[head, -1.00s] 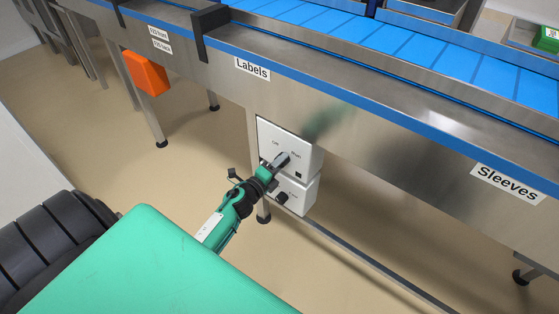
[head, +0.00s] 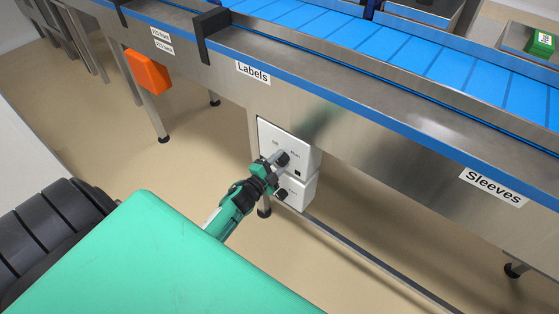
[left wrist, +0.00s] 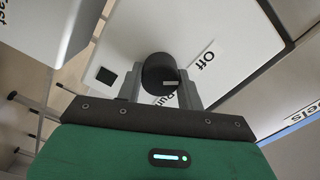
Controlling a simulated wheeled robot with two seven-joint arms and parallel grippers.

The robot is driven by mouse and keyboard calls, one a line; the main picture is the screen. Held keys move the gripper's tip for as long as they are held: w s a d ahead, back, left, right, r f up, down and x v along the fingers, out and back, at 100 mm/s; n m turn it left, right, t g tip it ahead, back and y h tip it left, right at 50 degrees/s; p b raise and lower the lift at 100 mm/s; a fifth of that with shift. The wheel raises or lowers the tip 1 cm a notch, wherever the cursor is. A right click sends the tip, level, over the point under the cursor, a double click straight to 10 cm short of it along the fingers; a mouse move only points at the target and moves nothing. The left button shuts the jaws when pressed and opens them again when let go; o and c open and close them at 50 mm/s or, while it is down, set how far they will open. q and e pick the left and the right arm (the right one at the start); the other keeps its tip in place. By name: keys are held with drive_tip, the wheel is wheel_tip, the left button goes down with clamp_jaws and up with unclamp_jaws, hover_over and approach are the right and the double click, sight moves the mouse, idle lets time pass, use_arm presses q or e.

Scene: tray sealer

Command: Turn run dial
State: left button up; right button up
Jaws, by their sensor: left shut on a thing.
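The run dial (head: 283,158) is a black round knob on a white control box (head: 300,146) under the conveyor, with "Off" and "Run" printed by it. In the left wrist view the dial (left wrist: 158,73) stands between the two grey fingers of my left gripper (left wrist: 160,90), which is shut on it. A pale mark on the knob points to the right in that view, and "Run" is partly hidden beside the knob. In the head view my left gripper (head: 271,165) reaches the box from the lower left. My right gripper is not in view.
A second white box with a dark knob (head: 282,194) sits just below. The steel conveyor (head: 400,140) with a blue belt runs above, with "Labels" and "Sleeves" signs. An orange box (head: 148,72) hangs at the left. A table leg stands behind the gripper.

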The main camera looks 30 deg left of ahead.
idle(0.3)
use_arm(q)
drive_tip(key=o, duration=1)
drive_tip(key=shift+s, duration=0.15)
drive_tip(key=s, duration=0.9)
drive_tip(key=s+a, duration=0.1)
drive_tip(key=s, duration=0.3)
drive_tip(key=shift+s+a, duration=0.1)
drive_tip(key=shift+s, duration=0.15)
